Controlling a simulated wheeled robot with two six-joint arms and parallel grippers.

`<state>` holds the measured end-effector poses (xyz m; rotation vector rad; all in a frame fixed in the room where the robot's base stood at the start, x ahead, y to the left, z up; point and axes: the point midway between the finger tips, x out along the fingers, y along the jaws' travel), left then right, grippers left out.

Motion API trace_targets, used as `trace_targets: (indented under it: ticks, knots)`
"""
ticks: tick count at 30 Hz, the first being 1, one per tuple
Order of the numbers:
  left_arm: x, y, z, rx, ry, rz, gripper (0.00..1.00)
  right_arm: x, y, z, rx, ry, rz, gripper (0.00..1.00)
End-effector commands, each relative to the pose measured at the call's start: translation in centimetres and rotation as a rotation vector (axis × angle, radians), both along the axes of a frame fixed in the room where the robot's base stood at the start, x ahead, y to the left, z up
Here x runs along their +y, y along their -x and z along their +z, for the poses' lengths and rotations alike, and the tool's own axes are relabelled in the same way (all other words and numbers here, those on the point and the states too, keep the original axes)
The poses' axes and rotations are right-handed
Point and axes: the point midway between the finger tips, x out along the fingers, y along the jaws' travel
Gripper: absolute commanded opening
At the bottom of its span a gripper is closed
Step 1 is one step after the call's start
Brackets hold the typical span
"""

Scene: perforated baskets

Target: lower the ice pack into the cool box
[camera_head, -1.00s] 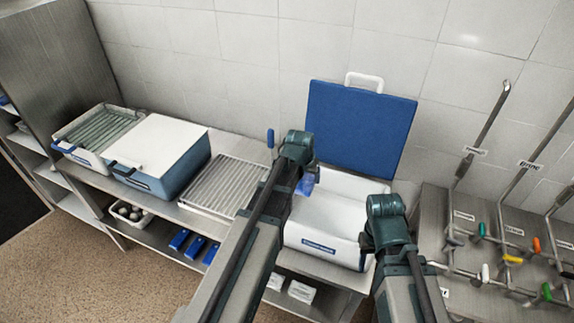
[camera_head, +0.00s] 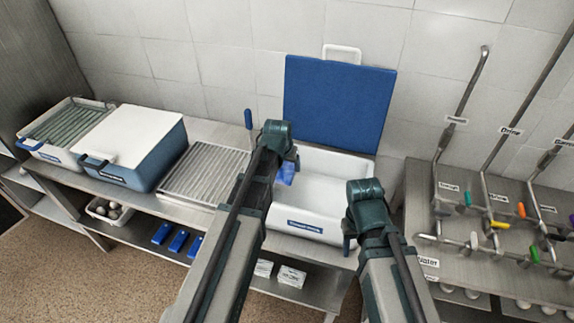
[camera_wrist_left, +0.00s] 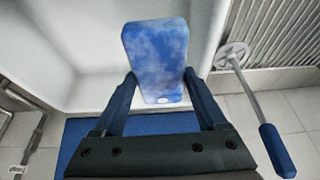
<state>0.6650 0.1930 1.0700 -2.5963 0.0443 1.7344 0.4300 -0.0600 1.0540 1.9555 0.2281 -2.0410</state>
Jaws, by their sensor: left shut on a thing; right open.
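The cool box (camera_head: 303,226) is white with a blue lid (camera_head: 338,100) standing open behind it. My left gripper (camera_head: 288,160) is over the left part of its opening, shut on a blue ice pack (camera_head: 286,174). In the left wrist view the mottled blue ice pack (camera_wrist_left: 157,50) sits between the two fingers (camera_wrist_left: 160,100), with the white box interior (camera_wrist_left: 85,40) around its left side. Whether the pack touches the box floor cannot be told. My right gripper (camera_head: 350,236) is open and empty at the box's front right corner, its fingers partly hidden.
A closed blue box with white lid (camera_head: 132,138) stands further left. Blue packs (camera_head: 178,240) lie on the lower shelf. A rack of labelled pipes and taps (camera_head: 495,215) is at the right.

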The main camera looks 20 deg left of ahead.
Motion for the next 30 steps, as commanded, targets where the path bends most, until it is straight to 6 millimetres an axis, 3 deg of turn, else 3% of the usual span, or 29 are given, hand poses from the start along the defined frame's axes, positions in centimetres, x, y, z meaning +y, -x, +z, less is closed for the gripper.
trace_targets:
  ticks: [3,30]
  knots:
    - [0.0,0.0,-2.0,0.0,0.0,0.0,0.0,0.0,0.0,-2.0,0.0,0.001,0.003,0.5]
    - [0.0,0.0,-11.8,0.0,0.0,0.0,0.0,0.0,0.0,-11.8,0.0,0.001,0.001,0.5]
